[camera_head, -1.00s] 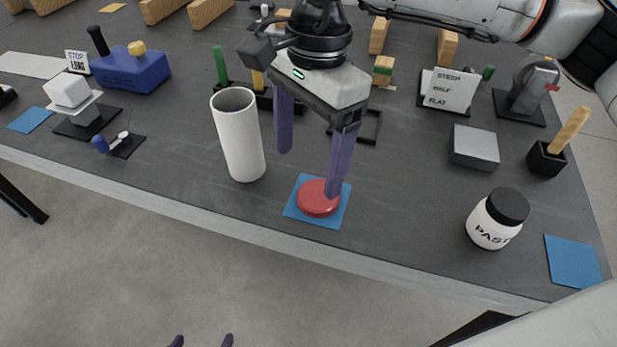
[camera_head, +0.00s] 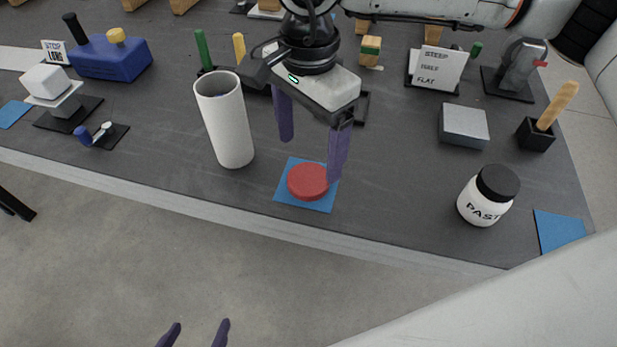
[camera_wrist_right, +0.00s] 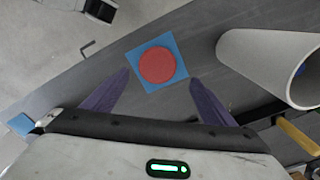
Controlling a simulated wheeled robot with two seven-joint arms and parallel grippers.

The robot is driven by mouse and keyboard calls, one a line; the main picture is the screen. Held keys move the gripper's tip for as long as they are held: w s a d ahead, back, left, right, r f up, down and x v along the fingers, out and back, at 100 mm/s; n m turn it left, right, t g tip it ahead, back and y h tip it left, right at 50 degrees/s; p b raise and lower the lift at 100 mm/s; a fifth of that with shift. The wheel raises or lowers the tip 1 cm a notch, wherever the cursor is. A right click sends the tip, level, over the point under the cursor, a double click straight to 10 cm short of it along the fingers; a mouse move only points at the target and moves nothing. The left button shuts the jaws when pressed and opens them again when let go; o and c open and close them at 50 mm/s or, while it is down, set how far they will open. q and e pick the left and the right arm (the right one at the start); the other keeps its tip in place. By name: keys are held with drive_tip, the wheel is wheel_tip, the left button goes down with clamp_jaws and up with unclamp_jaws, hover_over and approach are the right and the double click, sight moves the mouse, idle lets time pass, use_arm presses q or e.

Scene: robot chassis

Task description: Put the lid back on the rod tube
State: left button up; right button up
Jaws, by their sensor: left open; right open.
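The lid (camera_head: 308,181) is a flat red disc on a blue square mat (camera_head: 291,194) near the table's front edge. The rod tube (camera_head: 229,130) is a white cylinder standing upright to its left, open at the top. Something bluish shows inside its mouth. My right gripper (camera_head: 311,160) is open and empty, its purple fingers pointing down above and just behind the lid. In the right wrist view the lid (camera_wrist_right: 158,65) lies ahead between the fingertips (camera_wrist_right: 160,78), and the tube (camera_wrist_right: 262,60) is at the right. My left gripper (camera_head: 197,334) is open and empty at the bottom edge, off the table.
A white jar with a black lid (camera_head: 488,196) and a grey block (camera_head: 463,126) stand to the right. A blue case (camera_head: 113,62) and a small stand (camera_head: 66,108) are at the left. Green and yellow rods stand behind the tube. The table between lid and jar is clear.

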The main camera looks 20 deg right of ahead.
sight(310, 176)
drive_tip(key=shift+s+f, duration=0.15)
drive_tip(key=shift+f, duration=1.15)
drive_tip(key=shift+s+f, duration=0.15)
drive_tip(key=shift+f, duration=1.15)
drive_tip(key=c, duration=1.1)
